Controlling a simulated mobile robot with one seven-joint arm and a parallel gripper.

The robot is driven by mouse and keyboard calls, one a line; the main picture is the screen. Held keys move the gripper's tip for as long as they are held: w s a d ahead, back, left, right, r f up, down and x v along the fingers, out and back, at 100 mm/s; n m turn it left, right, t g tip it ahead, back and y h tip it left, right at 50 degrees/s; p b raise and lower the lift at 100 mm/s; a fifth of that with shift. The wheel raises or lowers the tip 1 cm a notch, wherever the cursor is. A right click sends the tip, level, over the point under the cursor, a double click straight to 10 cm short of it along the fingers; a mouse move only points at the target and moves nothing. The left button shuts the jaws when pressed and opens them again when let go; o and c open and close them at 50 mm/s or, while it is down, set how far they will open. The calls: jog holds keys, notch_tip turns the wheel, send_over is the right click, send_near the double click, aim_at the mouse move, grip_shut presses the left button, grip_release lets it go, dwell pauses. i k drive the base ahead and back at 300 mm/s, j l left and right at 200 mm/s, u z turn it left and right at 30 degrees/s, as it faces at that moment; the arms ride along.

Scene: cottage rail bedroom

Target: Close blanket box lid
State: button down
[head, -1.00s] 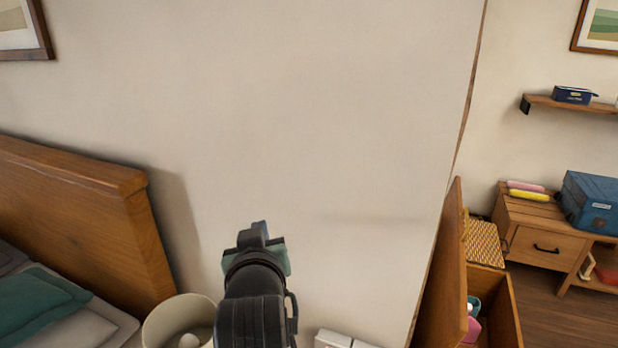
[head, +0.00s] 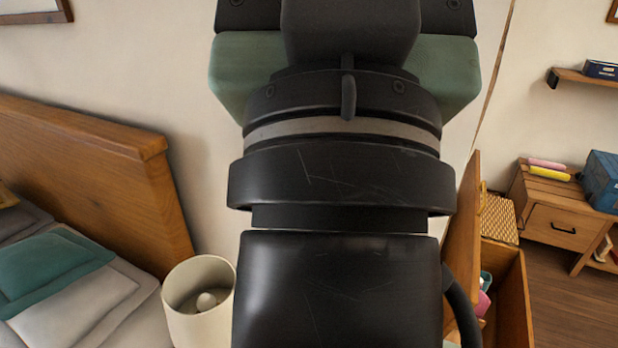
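The wooden blanket box (head: 516,300) is at the lower right, partly hidden by my arm. Its lid (head: 463,245) stands upright on the box's left side, so the box is open. Pink and teal items show inside. My gripper's body (head: 345,80) fills the middle of the view, close to the camera and left of the lid in the picture. Its fingertips are out of view beyond the top edge.
A woven basket (head: 498,218) is close behind the box.

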aim_at(461, 250)
jog(key=i+l+z, duration=0.2)
jog(key=z, duration=0.15)
jog(key=i+l+z, duration=0.1)
jog(key=i+z, duration=0.65)
